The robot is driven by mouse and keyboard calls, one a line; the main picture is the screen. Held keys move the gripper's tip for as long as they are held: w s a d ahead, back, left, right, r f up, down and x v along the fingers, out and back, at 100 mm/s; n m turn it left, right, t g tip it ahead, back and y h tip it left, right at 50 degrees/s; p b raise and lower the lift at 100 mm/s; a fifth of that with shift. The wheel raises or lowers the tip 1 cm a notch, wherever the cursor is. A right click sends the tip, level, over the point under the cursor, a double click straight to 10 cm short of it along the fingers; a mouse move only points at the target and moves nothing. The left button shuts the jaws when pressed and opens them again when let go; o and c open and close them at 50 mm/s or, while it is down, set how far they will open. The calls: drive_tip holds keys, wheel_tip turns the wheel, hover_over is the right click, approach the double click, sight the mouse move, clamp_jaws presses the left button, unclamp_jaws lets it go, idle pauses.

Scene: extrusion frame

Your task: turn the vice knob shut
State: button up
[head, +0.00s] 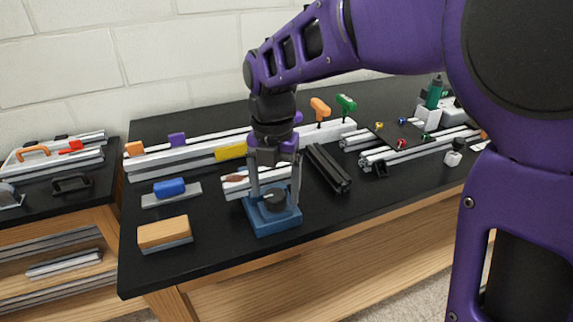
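The vice (262,225) is a blue block near the front edge of the black bench, left of the picture's middle. A dark round knob (276,203) with a small pale mark sits on top of it. My gripper (275,198) points straight down over the vice. Its two fingers are apart, one on the left and one on the right of the knob, with gaps showing on both sides. Pale metal extrusion (238,188) lies behind the vice, partly hidden by my gripper.
A wooden block (164,233) and a blue-handled tool (170,188) lie left of the vice. A black extrusion (328,168) lies to its right. Long rails and orange and green-handled tools (346,103) stand behind. The bench front right of the vice is clear.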

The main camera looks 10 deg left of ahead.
clamp_jaws()
